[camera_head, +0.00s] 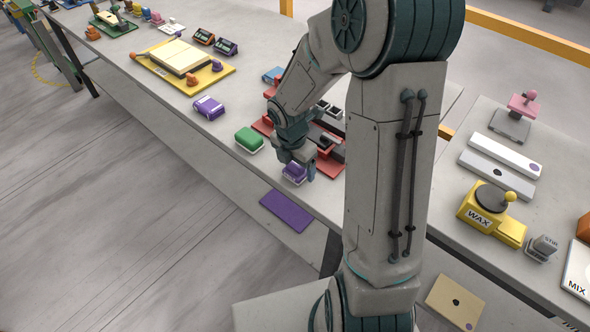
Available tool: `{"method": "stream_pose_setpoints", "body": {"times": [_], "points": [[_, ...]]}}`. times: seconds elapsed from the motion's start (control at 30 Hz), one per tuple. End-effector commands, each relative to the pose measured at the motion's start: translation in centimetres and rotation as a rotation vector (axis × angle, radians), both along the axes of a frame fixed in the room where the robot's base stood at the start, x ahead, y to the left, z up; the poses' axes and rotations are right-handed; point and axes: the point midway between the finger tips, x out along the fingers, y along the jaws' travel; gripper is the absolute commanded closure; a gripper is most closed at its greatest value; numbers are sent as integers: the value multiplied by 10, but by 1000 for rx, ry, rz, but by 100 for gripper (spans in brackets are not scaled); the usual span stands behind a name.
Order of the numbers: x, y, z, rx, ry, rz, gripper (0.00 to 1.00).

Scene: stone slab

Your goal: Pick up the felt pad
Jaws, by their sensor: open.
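My gripper (295,171) points down near the front edge of the slab bench, left of my upright arm column. It is open. A small purple block with a pale base (294,174) sits at its fingertips, partly hidden by them; I cannot tell whether they touch it. A similar purple block (208,107) lies farther left, and a green block with a white base (249,140) lies just left of my gripper. No label shows which of these is the felt pad.
A red fixture (329,163) stands close behind my gripper. A flat purple panel (287,211) lies below the bench edge. A yellow board (221,74) is farther left. A yellow WAX unit (490,213) stands at right.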

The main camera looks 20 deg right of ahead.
Motion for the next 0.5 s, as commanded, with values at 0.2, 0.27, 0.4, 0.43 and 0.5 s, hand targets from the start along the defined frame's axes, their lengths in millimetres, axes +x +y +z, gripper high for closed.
{"method": "stream_pose_setpoints", "body": {"times": [0.2,0.27,0.4,0.43,0.5], "points": [[1,-1,-10,1,-1,0,20],[1,-1,-10,1,-1,0,20],[1,-1,-9,1,-1,0,39],[1,-1,-9,1,-1,0,48],[1,-1,-9,0,0,0,67]]}}
